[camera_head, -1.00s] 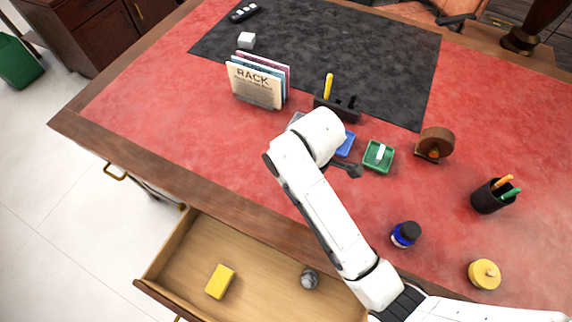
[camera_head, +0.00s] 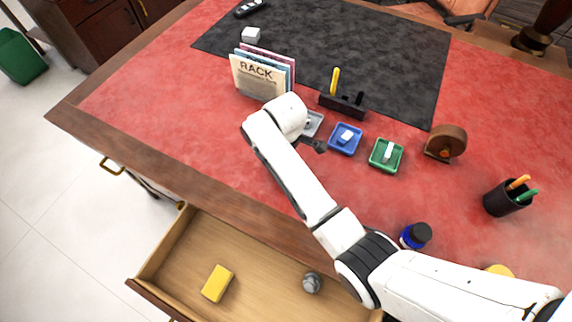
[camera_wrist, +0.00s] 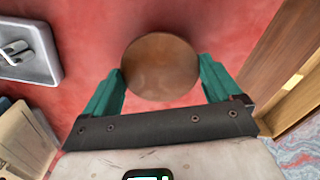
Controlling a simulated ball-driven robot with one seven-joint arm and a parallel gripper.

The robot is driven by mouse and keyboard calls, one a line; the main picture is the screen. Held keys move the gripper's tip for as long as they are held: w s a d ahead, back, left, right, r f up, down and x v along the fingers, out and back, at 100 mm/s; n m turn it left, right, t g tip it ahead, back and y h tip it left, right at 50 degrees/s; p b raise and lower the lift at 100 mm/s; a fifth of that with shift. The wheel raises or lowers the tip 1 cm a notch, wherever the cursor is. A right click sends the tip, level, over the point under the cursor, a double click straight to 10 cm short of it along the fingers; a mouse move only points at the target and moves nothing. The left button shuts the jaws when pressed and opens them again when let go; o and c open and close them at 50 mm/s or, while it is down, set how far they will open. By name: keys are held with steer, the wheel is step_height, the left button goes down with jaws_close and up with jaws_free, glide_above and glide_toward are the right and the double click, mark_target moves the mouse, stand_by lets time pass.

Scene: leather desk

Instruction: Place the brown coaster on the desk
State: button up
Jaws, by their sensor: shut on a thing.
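The brown coaster (camera_wrist: 160,66) is a round disc between the two green fingers of my gripper (camera_wrist: 158,78) in the wrist view. My gripper is shut on it, with a finger at each side, and the red desk top shows beyond. In the head view my gripper (camera_head: 316,145) is a small dark part beside the white wrist, over the red desk (camera_head: 200,130). The coaster is hidden there by my arm. How high it is above the desk I cannot tell.
Close by are a grey tray (camera_head: 313,124), a blue tray (camera_head: 345,139), a green tray (camera_head: 386,155) and a book rack (camera_head: 258,78). Right are a brown round object (camera_head: 446,144) and a pen cup (camera_head: 507,197). An open drawer (camera_head: 250,262) lies in front. Red desk left is clear.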

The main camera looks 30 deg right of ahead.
steer(key=shift+f, duration=0.95)
steer(key=shift+f, duration=0.1)
steer(key=o, duration=0.7)
steer(key=shift+o, duration=0.2)
step_height(320, 180, up, 12)
steer(key=s+d+f+m, duration=0.1)
steer(key=s+f+m, duration=0.1)
steer(key=s, duration=0.3)
steer(key=s+d+f+m, duration=0.2)
steer(key=s, duration=0.3)
steer(key=s+d+f+m, duration=0.1)
steer(key=s+f+m, duration=0.1)
steer(key=s, duration=0.4)
steer(key=shift+d+f+m+t, duration=0.3)
steer(key=shift+d+f, duration=0.1)
steer(key=shift+f, duration=0.05)
steer(key=s+d+m, duration=0.1)
steer(key=s+m, duration=0.1)
steer(key=s, duration=0.2)
steer(key=s+d+m, duration=0.1)
steer(key=s+m, duration=0.1)
steer(key=s, duration=0.3)
steer(key=s+d+r+m, duration=0.1)
steer(key=s, duration=0.3)
steer(key=shift+s+m, duration=0.35)
steer(key=shift+m, duration=0.05)
